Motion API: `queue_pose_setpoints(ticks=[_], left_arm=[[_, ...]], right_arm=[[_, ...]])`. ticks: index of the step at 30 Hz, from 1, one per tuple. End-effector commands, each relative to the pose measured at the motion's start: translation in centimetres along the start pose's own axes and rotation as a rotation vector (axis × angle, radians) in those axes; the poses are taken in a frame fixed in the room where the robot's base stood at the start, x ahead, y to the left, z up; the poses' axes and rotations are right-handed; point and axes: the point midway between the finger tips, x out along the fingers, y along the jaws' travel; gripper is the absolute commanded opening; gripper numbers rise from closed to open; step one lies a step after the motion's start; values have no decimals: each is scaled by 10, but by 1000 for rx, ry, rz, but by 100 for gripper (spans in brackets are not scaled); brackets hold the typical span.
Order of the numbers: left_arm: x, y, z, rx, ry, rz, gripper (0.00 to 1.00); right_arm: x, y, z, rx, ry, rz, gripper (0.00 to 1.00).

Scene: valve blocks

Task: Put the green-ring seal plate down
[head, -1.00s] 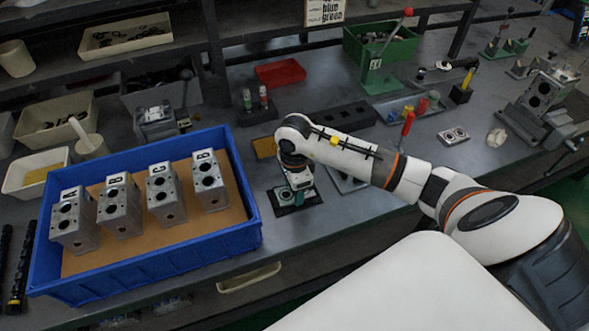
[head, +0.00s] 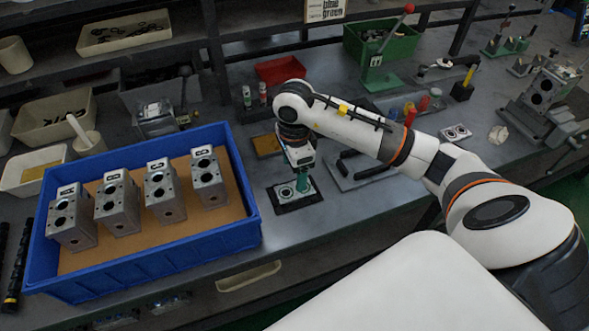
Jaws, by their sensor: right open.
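The seal plate (head: 287,192) lies flat on a dark square pad (head: 286,208) on the bench, right of the blue crate. A round ring shows on its face; the ring's colour is too small to tell surely. My right gripper (head: 304,184), with teal fingers, points down just over the plate's right side. It is open, and its fingers partly cover the plate. I cannot tell whether the fingertips still touch it. My left gripper is not in view.
The blue crate (head: 160,270) holds several grey valve blocks (head: 207,180) at the left. A red tray (head: 281,70) and an ochre pad (head: 266,145) lie behind my right gripper. Another plate (head: 455,133) lies farther right. Bare bench lies in front of the dark pad.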

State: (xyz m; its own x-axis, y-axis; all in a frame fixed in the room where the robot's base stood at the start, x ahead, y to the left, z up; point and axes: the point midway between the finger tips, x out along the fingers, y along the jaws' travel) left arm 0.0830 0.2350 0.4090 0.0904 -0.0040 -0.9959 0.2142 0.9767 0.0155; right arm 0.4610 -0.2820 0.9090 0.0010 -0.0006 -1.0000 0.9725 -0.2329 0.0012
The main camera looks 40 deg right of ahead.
Motion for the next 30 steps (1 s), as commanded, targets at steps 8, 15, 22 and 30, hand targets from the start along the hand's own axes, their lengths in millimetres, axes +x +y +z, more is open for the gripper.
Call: queue_pose_setpoints(ticks=[8, 15, 22, 30], left_arm=[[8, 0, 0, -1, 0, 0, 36], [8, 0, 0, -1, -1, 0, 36], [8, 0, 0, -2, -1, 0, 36], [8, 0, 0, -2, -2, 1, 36]], right_arm=[[-44, 0, 0, 0, 0, 2, 72], [-53, 0, 0, 0, 0, -1, 72], [-52, 0, 0, 0, 0, -1, 72], [-52, 0, 0, 0, 0, -1, 72]])
